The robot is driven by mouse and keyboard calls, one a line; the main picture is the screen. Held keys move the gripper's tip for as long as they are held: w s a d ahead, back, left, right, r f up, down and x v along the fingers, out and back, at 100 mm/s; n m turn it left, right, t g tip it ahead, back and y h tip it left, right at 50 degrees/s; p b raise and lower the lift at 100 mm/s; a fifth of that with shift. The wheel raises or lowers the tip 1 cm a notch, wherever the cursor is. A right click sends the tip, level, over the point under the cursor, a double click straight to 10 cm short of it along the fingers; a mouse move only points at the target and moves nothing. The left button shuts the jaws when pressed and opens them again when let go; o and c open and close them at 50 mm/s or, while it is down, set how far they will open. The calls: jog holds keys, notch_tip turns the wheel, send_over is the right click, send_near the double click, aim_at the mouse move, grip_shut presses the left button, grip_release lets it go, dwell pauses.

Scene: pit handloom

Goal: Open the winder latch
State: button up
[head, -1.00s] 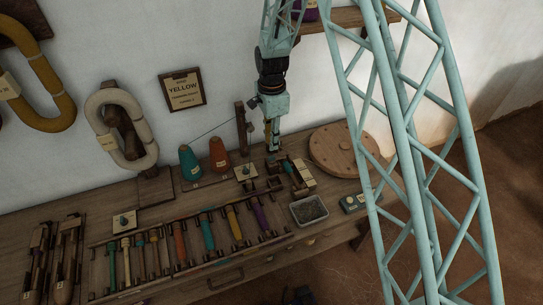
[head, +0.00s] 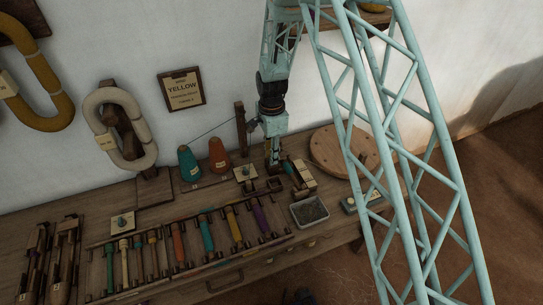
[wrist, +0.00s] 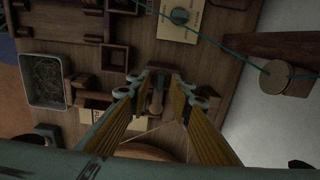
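The winder (head: 288,169) stands on the bench right of the cones, a dark wooden mount with a teal bobbin beside a pale card. It also shows in the wrist view (wrist: 116,52) as dark wooden blocks. My gripper (head: 273,163) points down just beside it. In the wrist view my gripper (wrist: 158,82) has its two yellow-and-teal fingers apart. A small brown upright piece (wrist: 157,96), perhaps the latch, shows between the fingertips. I cannot tell whether the fingers touch it. Nothing looks gripped.
A metal tray (head: 310,211) lies right of the bobbin rack (head: 190,248). A round wooden disc (head: 333,150) is right of the gripper. Teal (head: 188,161) and orange (head: 218,155) cones stand left. A thread runs to a wooden post (head: 240,127).

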jog(key=shift+c, duration=0.5)
grip_shut()
jog(key=shift+n, duration=0.4)
jog(key=n, duration=0.3)
jog(key=shift+n, duration=0.3)
jog(key=n, duration=0.8)
jog(key=shift+n, duration=0.3)
jog(key=n, duration=0.4)
jog(key=shift+n, duration=0.4)
